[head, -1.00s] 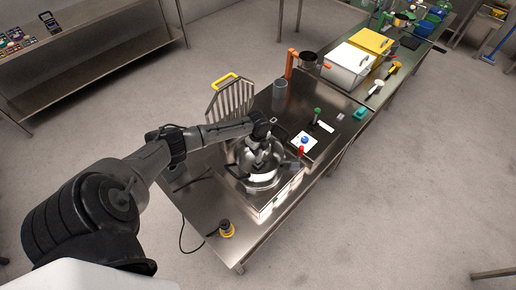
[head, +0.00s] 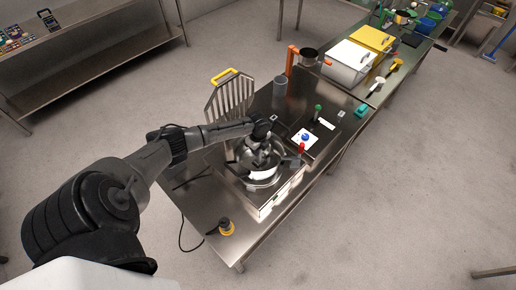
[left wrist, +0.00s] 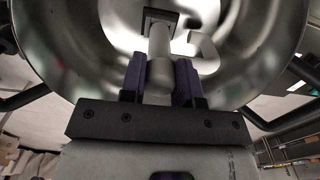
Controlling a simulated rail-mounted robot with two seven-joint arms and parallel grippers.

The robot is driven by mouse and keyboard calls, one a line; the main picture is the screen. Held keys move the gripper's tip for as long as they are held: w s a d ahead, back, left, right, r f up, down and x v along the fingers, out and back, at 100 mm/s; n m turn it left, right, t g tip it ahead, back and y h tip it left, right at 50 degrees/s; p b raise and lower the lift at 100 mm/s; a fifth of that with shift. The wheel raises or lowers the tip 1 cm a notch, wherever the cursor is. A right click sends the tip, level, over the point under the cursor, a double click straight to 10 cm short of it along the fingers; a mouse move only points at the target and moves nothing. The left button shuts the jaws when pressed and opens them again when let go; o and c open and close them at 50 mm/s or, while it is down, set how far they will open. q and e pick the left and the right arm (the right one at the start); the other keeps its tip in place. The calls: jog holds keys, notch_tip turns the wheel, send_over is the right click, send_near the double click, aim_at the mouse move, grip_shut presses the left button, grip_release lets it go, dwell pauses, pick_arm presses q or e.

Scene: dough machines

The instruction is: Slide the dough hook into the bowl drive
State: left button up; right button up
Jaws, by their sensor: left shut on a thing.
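The steel mixer bowl (head: 262,180) sits on the machine at the near part of the steel table, and its inner wall fills the left wrist view (left wrist: 75,50). My left gripper (head: 258,152) is over the bowl; in the left wrist view its purple-lined fingers (left wrist: 160,82) are shut on the shaft of the grey dough hook (left wrist: 160,45). A dark square block is at the shaft's far end (left wrist: 160,18). A curved part of the hook (left wrist: 203,52) shows to the right of the shaft. I cannot tell whether the hook touches the bowl drive, which I cannot make out. My right gripper is not in view.
A raised wire guard with a yellow handle (head: 226,76) stands left of the bowl. A grey cup (head: 280,87), a white card with a blue knob (head: 305,138) and a red-topped item (head: 301,149) are close by. A yellow-based black item (head: 226,227) is at the near edge.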

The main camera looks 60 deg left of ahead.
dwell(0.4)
pick_arm(q)
jog(key=o, duration=1.4)
jog(key=shift+r+p, duration=0.25)
jog(key=shift+p, duration=0.05)
jog(key=shift+r+p, duration=0.45)
jog(key=shift+r, duration=0.05)
jog(key=shift+r+p, duration=1.25)
jog(key=shift+r, duration=0.05)
jog(key=shift+r, duration=0.25)
